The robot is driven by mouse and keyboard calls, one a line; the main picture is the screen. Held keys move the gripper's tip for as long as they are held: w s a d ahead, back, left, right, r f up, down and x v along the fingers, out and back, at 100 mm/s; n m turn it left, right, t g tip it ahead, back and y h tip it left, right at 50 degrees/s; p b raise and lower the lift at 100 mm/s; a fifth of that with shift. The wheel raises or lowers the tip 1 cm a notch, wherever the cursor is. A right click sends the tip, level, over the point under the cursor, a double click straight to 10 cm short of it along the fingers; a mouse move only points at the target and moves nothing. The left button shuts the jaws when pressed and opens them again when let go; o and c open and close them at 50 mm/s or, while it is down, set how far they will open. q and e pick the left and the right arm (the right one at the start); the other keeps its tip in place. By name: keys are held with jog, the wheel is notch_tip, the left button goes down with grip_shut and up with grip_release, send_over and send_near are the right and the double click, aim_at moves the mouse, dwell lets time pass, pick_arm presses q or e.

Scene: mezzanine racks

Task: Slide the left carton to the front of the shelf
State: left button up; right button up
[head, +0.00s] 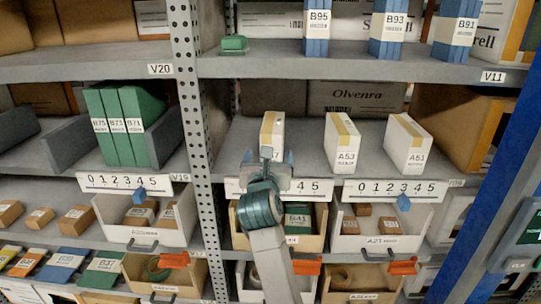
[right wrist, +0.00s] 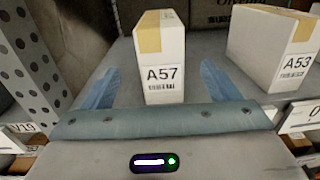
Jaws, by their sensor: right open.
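The left carton, a white box labelled A57 with a tan tape strip (head: 272,125), stands upright on the middle shelf (head: 228,150). It also shows in the right wrist view (right wrist: 165,50). My right gripper (head: 268,157) is open in front of it. In the right wrist view, its blue fingers (right wrist: 160,66) stand wide apart on either side of the carton's front, with gaps on both sides. In the head view my gripper hides the carton's lower front. My left gripper is not in view.
Carton A53 (head: 342,143) and carton A51 (head: 407,146) stand to the right on the same shelf. A perforated grey post (head: 187,80) rises at the left. A brown box labelled Olvenra (head: 358,97) is behind. Bins with parts (head: 379,243) sit below the shelf's number strips.

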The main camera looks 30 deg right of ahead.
jog(key=v, duration=0.3)
jog(key=shift+s+a+b, duration=0.15)
jog(key=shift+s+b, duration=0.1)
jog(key=shift+b, duration=0.15)
